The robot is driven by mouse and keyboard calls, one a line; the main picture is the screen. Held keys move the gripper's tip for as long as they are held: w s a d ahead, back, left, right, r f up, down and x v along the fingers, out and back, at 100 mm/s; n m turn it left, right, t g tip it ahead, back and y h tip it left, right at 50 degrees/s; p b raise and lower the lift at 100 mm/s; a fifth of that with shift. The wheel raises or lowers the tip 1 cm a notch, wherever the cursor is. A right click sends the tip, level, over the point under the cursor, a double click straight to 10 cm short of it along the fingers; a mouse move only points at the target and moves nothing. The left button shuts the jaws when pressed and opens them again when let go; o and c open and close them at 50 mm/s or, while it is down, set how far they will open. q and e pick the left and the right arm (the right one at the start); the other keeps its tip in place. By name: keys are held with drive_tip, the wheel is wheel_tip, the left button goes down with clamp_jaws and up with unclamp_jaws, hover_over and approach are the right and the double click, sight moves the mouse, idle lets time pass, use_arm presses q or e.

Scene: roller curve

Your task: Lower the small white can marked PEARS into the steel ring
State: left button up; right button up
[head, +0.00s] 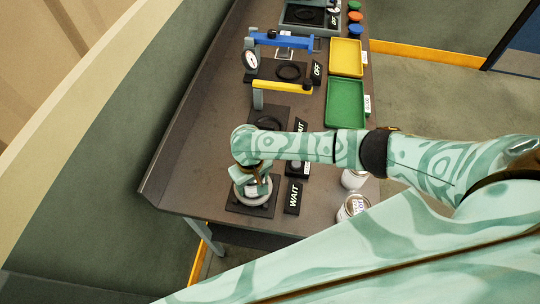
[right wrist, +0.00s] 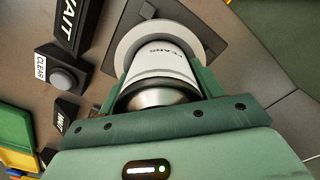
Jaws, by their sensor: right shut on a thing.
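The white can marked PEARS (right wrist: 165,65) is between the fingers of my right gripper (head: 253,184), which is shut on it. In the right wrist view its label faces the camera and its dark-rimmed near end is close to the palm. The pale steel ring (right wrist: 200,38) shows around the far end of the can, on a dark square plate (head: 233,207). The can looks roughly lined up with the ring. I cannot tell whether its far end is inside the ring or just above it. My left gripper is not in view.
A WAIT sign (head: 293,197) stands right of the plate. A CLEAR button (right wrist: 62,79) shows in the right wrist view. Two white cans, one nearer (head: 353,208), stand near the table's right edge. Green (head: 345,103) and yellow (head: 346,57) trays and other fixtures lie farther along.

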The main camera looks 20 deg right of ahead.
idle(0.8)
drive_tip(key=o, duration=1.5)
drive_tip(key=shift+o, duration=0.2)
drive_tip(key=shift+r+p, duration=4.55)
drive_tip(key=shift+p, duration=1.4)
